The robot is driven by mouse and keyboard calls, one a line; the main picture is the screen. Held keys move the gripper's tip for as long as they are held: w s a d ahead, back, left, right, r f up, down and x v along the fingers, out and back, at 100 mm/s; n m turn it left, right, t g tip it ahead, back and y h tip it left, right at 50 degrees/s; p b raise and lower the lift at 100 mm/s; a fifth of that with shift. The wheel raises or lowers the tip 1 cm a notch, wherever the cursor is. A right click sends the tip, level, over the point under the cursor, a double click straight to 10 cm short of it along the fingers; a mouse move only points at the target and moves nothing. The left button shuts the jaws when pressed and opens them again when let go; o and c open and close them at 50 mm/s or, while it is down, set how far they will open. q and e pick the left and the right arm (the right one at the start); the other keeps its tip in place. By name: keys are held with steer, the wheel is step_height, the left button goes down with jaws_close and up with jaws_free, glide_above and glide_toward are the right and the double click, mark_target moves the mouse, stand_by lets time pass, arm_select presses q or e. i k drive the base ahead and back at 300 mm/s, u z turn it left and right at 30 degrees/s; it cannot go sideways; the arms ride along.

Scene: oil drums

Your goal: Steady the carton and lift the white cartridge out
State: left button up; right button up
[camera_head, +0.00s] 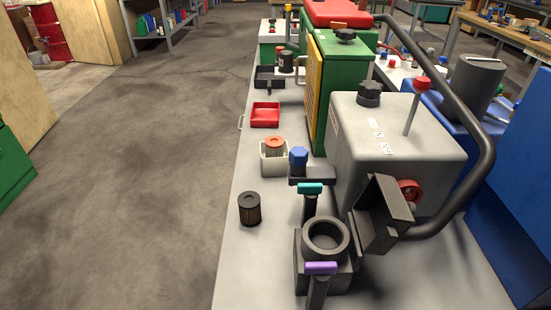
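A small white open carton (264,168) stands on the grey bench top, left of the machines. A tan, ribbed cartridge with an orange top (275,142) stands upright in it, its upper part showing above the rim. Its lower part is hidden by the carton walls. I see no plainly white cartridge. A dark cartridge with brownish sides (250,209) stands upright on the bench, nearer and apart from the carton. Neither of my grippers shows in this view.
A blue-capped part (298,158) is close right of the carton. A red tray (265,115) lies beyond it. A dark round housing (325,238), with teal (311,188) and purple (320,268) handles, stands nearer. A grey tank (395,145) rises at right. The bench's near-left part is clear.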

mark_target(274, 143)
steer(key=k, duration=0.5)
steer(key=u, duration=1.65)
steer(key=i, duration=2.65)
steer(key=z, duration=3.45)
